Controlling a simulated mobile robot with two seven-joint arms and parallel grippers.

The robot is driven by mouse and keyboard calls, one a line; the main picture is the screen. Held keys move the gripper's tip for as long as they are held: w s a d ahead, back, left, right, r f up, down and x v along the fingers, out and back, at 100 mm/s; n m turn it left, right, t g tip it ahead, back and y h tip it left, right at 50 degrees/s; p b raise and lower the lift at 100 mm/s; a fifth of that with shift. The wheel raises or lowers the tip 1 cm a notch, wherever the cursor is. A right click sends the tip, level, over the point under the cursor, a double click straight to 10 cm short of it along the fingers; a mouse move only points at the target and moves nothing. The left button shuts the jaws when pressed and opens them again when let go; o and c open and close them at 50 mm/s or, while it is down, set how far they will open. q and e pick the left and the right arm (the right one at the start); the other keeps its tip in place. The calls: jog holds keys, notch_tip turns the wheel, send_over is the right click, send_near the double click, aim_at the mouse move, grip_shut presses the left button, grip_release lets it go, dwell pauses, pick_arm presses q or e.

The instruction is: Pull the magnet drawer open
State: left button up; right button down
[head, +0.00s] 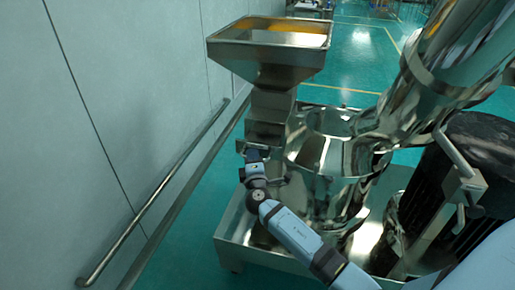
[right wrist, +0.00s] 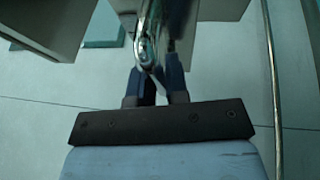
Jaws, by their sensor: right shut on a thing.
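The magnet drawer (head: 265,130) is part of the shiny metal housing below the hopper. Its front faces the wall side, and my right gripper partly covers its lower part. My right gripper (head: 255,153) is at the drawer's front. In the right wrist view, its two dark fingers (right wrist: 160,86) are closed around a shiny curved metal handle (right wrist: 148,35). I cannot tell from these views how far the drawer stands out of its housing. My left gripper is not in view.
A square hopper (head: 265,52) with orange material sits above. A round metal sieve body (head: 325,160) stands right of the drawer, on a metal base tray (head: 232,245). A wall with a handrail (head: 160,197) runs along the left, with a narrow floor gap between.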

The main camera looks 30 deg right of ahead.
pick_arm(q)
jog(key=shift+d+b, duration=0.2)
jog(key=shift+b, duration=0.45)
pick_arm(e)
jog(key=s+a, duration=0.7)
jog(key=a, duration=0.1)
jog(key=shift+a, duration=0.15)
jog(key=c, duration=1.1)
grip_release()
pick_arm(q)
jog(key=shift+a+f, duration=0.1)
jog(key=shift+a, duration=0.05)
pick_arm(e)
jog(key=shift+f, duration=0.1)
